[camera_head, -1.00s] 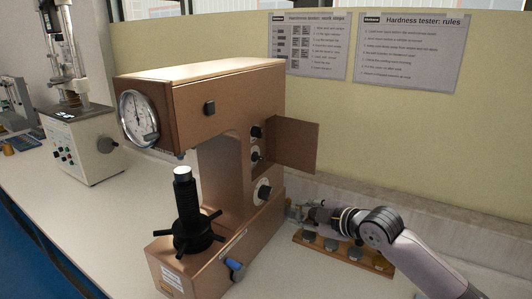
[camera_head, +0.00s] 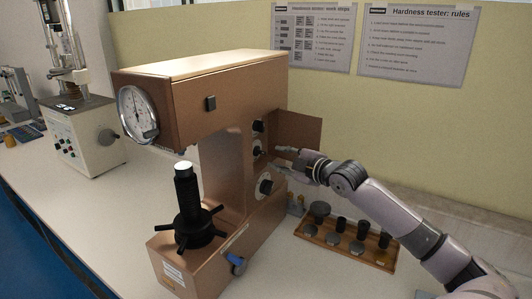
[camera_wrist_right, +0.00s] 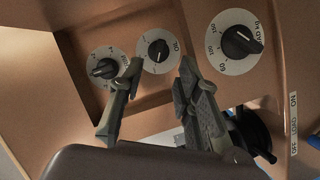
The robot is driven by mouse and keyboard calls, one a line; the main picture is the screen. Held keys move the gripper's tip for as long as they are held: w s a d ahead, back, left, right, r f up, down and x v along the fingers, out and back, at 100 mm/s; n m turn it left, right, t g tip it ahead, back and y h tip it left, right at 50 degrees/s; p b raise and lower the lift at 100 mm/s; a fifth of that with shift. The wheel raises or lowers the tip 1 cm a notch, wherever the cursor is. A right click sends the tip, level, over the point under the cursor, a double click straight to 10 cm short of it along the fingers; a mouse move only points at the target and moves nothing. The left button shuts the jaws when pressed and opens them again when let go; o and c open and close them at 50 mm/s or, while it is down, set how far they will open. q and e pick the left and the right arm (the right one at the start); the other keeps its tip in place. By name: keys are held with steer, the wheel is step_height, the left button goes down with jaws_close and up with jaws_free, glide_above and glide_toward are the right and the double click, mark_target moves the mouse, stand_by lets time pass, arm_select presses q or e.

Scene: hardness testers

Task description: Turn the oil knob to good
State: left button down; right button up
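The copper-coloured hardness tester (camera_head: 225,85) stands on the bench with its side door (camera_head: 302,130) open. The oil knob (camera_wrist_right: 158,51), black on a small white dial, is the middle one of three in the right wrist view; in the head view it is the middle knob (camera_head: 257,147). My right gripper (camera_head: 275,157) is at the tester's side, close to that knob. In the wrist view, the right gripper's two fingers (camera_wrist_right: 161,66) are apart, one to each side of the oil knob. I cannot tell whether they touch it. My left gripper is out of view.
Another small knob (camera_wrist_right: 104,68) sits left of the oil knob, and the larger load dial (camera_wrist_right: 235,42) right of it. A wooden tray (camera_head: 340,247) with several dark weights or anvils lies below my right arm. A second tester (camera_head: 85,135) stands far left.

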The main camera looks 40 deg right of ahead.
mark_target(264, 152)
steer(key=shift+p+x, duration=0.75)
steer(key=shift+x, duration=2.85)
steer(key=shift+s, duration=0.1)
steer(key=shift+r, duration=0.1)
jaws_close()
